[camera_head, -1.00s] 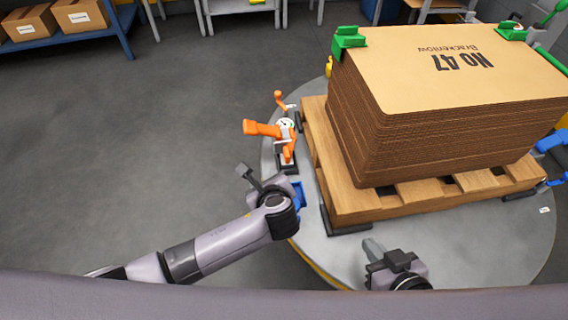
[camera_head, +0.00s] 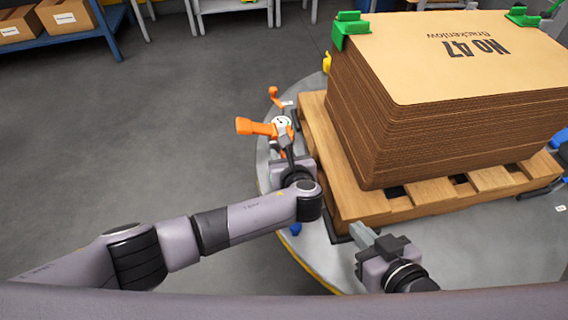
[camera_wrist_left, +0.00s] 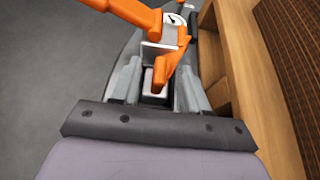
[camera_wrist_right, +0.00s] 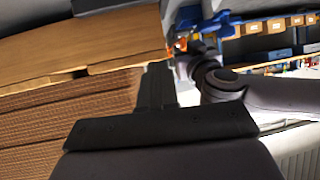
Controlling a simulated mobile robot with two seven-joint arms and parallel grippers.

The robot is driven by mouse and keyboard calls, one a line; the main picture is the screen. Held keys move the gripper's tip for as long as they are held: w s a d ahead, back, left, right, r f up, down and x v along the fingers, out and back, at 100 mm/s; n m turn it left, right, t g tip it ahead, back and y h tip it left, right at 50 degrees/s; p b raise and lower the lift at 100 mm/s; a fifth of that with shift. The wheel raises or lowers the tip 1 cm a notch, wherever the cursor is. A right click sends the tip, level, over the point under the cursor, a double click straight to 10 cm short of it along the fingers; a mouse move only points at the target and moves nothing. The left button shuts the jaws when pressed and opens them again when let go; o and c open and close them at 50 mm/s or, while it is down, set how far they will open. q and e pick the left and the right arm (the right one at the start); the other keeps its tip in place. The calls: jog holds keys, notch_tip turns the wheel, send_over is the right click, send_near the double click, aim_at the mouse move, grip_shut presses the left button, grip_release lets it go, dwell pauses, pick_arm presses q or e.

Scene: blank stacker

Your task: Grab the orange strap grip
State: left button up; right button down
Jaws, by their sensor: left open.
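The orange strap grip (camera_head: 258,128) is part of a tool with a round white dial (camera_head: 282,122), on the platform beside the pallet. In the left wrist view, its long orange arm (camera_wrist_left: 125,12) reaches to the upper left, and an orange lower part (camera_wrist_left: 168,68) comes down between my fingers. My left gripper (camera_wrist_left: 158,88) is open around that lower part; I cannot tell if either finger touches it. In the head view my left gripper (camera_head: 287,152) is partly hidden by its own wrist. My right gripper (camera_head: 364,238) is shut and empty, near the pallet's front corner.
A wooden pallet (camera_head: 352,205) with a tall stack of cardboard sheets (camera_head: 440,60) stands right of the tool on a round grey platform (camera_head: 320,255). Green clamps (camera_head: 350,30) sit on the stack's corners. The floor (camera_head: 150,130) at the left is clear.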

pick_arm(q)
grip_shut()
jog(key=shift+r, duration=0.15)
